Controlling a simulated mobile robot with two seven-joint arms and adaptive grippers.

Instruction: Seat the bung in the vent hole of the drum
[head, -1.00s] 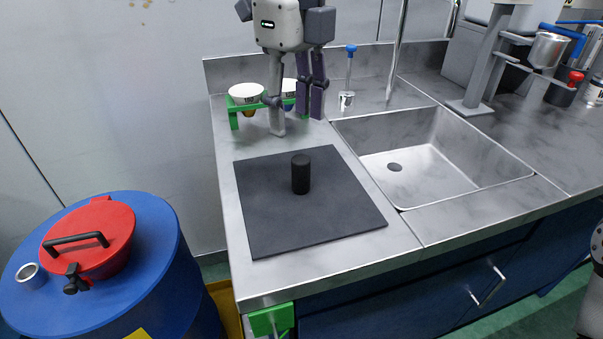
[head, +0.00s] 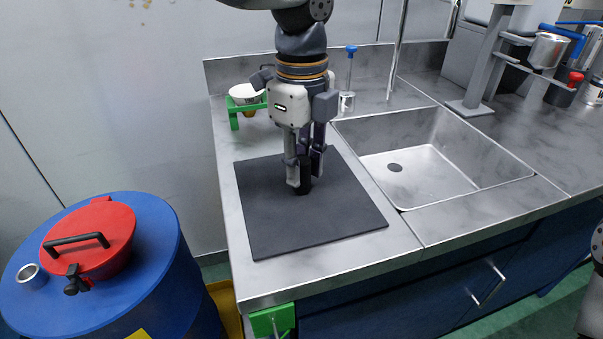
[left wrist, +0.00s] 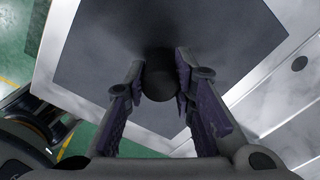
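The bung (head: 303,186) is a black cylinder standing upright on the dark mat (head: 260,222). My left gripper (head: 306,180) points down over it, with one finger on each side. In the left wrist view the bung (left wrist: 160,83) sits between the fingertips (left wrist: 160,70), which look closed up against its sides. The blue drum (head: 160,235) stands at the lower left, with a red lid (head: 112,223) and black handle. Its vent hole (head: 30,276) shows as a pale-rimmed opening near the left edge of the top.
A green rack (head: 234,117) with a white cup (head: 245,94) stands behind my left gripper. A sink (head: 425,170) is right of the mat, with a blue-topped tool (head: 350,75) behind. A floor gap separates the drum from the counter.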

